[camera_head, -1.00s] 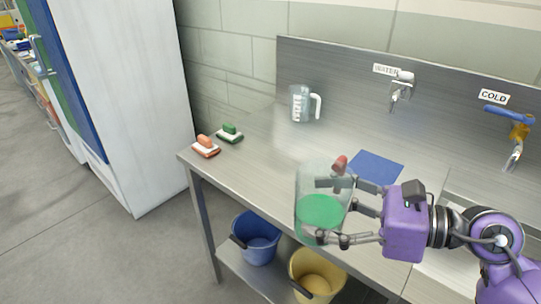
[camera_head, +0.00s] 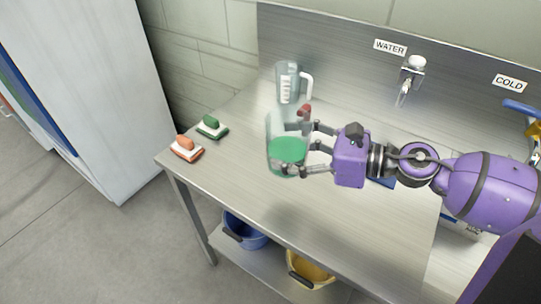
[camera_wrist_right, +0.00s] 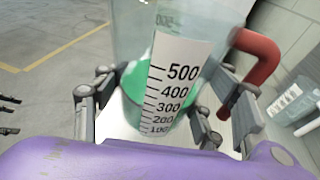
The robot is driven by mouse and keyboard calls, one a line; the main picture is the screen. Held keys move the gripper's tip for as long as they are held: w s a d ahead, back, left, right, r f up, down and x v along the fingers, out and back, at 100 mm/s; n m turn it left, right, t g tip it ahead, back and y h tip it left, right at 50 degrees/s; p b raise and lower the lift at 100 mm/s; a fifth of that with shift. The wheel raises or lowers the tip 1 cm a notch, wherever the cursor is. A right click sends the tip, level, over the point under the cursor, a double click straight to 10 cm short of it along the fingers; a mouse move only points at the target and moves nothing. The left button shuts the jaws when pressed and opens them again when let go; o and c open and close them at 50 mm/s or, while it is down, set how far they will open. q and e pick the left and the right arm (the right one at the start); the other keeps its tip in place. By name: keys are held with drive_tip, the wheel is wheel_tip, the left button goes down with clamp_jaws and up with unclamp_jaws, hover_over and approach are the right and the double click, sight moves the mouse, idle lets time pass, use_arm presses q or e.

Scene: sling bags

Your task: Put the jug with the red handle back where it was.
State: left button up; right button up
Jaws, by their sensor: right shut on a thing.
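The jug with the red handle (camera_head: 273,135) is clear and holds green liquid. My right gripper (camera_head: 305,150) is shut on it, with fingers on both sides of its body. In the head view it is over the steel counter, but I cannot tell whether its base touches the top. The blue mat (camera_head: 381,182) on the counter is mostly hidden behind my right arm. My left gripper is not in view.
A clear jug with a white handle (camera_head: 288,84) stands behind, near the back wall. Green (camera_head: 211,127) and orange (camera_head: 186,149) brushes lie at the counter's left end. A water tap (camera_head: 411,75) is at the back. Blue (camera_head: 244,232) and yellow (camera_head: 310,269) buckets sit below.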

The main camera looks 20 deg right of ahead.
drive_tip(key=w, duration=0.1)
drive_tip(key=w+f, duration=0.1)
drive_tip(key=w, duration=0.2)
drive_tip(key=shift+w+a+f, duration=0.2)
drive_tip(key=shift+a+f, duration=0.05)
drive_tip(key=w+f, duration=0.4)
drive_tip(key=f, duration=0.1)
drive_tip(key=shift+w+a+f+b, duration=0.2)
drive_tip(key=shift+f+b, duration=0.05)
drive_tip(key=shift+b, duration=0.1)
drive_tip(key=shift+w+f, duration=0.15)
drive_tip(key=shift+f, duration=0.05)
wheel_tip(320, 180, down, 3)
drive_tip(key=shift+w+f, duration=0.1)
drive_tip(key=shift+w, duration=0.05)
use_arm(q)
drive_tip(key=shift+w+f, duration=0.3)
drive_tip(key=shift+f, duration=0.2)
